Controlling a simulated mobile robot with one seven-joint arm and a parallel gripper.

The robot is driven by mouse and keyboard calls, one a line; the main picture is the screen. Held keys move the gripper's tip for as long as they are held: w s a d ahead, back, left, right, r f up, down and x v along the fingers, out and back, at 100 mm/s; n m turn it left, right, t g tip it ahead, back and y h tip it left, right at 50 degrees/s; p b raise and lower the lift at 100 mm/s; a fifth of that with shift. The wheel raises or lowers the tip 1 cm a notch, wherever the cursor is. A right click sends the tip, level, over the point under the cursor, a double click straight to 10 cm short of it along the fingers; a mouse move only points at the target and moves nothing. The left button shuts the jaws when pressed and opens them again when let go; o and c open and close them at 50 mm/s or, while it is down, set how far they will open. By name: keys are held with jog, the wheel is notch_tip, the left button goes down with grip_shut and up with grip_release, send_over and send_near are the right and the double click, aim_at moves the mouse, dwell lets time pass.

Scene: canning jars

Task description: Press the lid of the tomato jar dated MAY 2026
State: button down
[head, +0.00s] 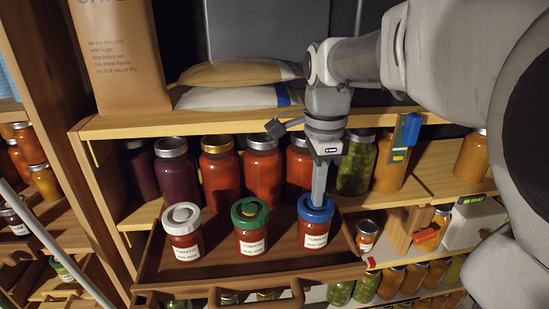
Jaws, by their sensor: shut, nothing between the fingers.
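Three jars of red contents labelled TOMATO stand upright in a brown wooden tray (160,262). The left jar (185,243) has a white-grey lid (181,217). The middle jar (252,238) has a green lid (249,212). The right jar (315,234) has a blue lid (306,211). The date lines on the labels are too small to read surely. My gripper (318,202) is shut and empty, pointing down, with its fingertips at the top of the blue lid. I cannot tell whether they touch it; the fingers hide part of the lid.
A shelf behind holds several tall jars, dark purple (176,173), red (262,172) and green (357,165). Sacks (235,97) lie above. A small jar (366,235) stands right of the tray. More jars fill lower shelves. My arm covers the upper right.

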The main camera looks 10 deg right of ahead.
notch_tip(320, 180, up, 7)
jog(key=p, duration=0.6)
dwell(0.4)
